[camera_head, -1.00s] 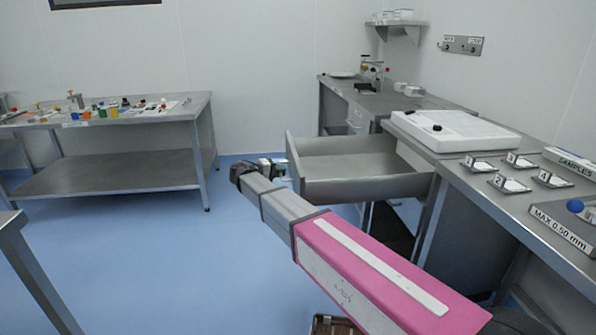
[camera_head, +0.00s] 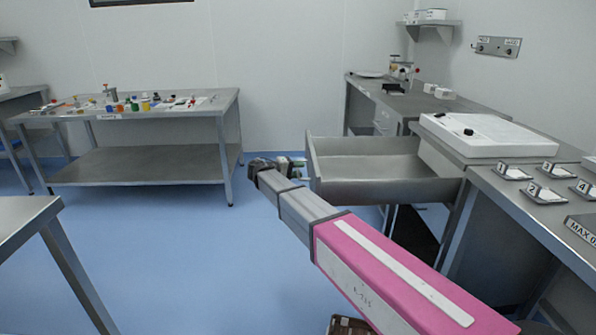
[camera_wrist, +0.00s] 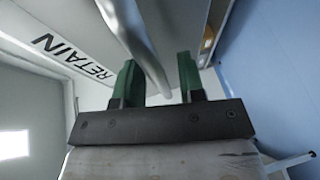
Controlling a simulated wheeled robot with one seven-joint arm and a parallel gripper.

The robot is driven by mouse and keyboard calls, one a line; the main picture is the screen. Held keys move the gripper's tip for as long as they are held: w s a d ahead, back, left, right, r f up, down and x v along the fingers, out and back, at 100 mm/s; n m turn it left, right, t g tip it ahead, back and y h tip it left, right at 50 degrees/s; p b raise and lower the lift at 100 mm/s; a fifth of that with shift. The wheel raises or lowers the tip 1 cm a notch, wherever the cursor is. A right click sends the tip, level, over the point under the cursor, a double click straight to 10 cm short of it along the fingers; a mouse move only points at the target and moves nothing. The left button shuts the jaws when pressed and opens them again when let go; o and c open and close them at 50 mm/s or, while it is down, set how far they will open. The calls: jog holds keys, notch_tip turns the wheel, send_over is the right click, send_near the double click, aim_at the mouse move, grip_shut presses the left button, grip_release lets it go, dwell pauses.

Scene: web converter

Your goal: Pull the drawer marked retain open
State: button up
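The drawer (camera_head: 388,190) is grey metal, stands pulled well out from under the right-hand bench, and looks empty inside. In the wrist view, black letters reading RETAIN (camera_wrist: 72,56) are on a pale face beside a metal bar handle (camera_wrist: 140,45). My gripper (camera_wrist: 163,85) has two green fingers standing apart, with the handle bar running between them and a gap on the right finger's side. In the head view my gripper (camera_head: 290,165) is at the drawer's left end, partly hidden by my arm.
The right bench (camera_head: 500,205) carries a white box-like device (camera_head: 485,132) and several numbered holders. A steel table (camera_head: 145,115) with small coloured items stands at the back left. Another table corner (camera_head: 30,215) is at the near left. Blue floor (camera_head: 200,250) between is clear.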

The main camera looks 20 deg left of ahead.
jog(key=v, duration=1)
jog(key=shift+s+a, duration=0.25)
jog(key=shift+a, duration=0.05)
jog(key=shift+a+r, duration=0.1)
